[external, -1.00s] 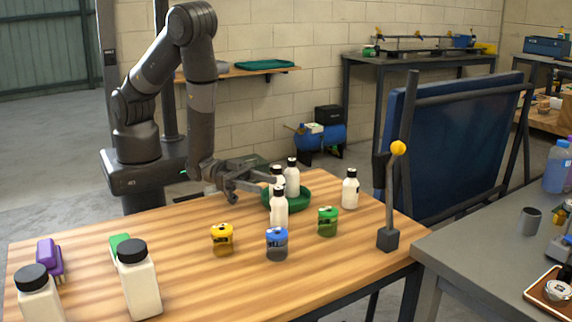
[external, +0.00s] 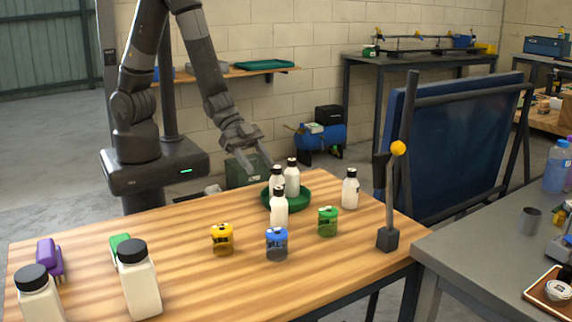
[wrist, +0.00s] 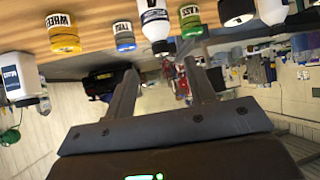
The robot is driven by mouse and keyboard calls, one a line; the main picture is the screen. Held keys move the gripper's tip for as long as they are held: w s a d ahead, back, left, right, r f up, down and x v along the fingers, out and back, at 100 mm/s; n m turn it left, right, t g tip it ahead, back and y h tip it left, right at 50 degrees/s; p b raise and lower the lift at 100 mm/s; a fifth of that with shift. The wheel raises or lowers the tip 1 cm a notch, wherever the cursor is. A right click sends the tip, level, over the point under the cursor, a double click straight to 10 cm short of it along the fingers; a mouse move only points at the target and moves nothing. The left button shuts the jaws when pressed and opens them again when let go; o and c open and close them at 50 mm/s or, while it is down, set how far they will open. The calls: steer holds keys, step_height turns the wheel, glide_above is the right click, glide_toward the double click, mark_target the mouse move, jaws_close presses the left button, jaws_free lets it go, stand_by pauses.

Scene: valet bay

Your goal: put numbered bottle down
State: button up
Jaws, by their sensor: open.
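Several white bottles with black caps stand upright on the wooden table. Two, a left one (external: 276,184) and a right one (external: 292,178), are in the green dish (external: 304,202). One bottle (external: 279,211) stands in front of the dish, and another (external: 350,190) stands apart to its right. Numbers on them are not readable. My gripper (external: 262,148) is open and empty, above and behind the dish, clear of the bottles. In the wrist view its fingers (wrist: 161,84) are spread with nothing between them; a white bottle (wrist: 155,22) shows beyond.
Yellow (external: 222,240), blue (external: 277,245) and green (external: 328,222) cans stand in front of the dish. Two large bottles, one (external: 40,300) and another (external: 140,285), stand at front left near purple and green brushes. A lever post (external: 388,238) rises at the right corner.

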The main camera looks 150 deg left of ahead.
mark_target(275, 188)
steer(key=shift+x, duration=5.2)
steer(key=shift+w+r, duration=0.1)
steer(key=shift+r, duration=0.05)
jaws_close()
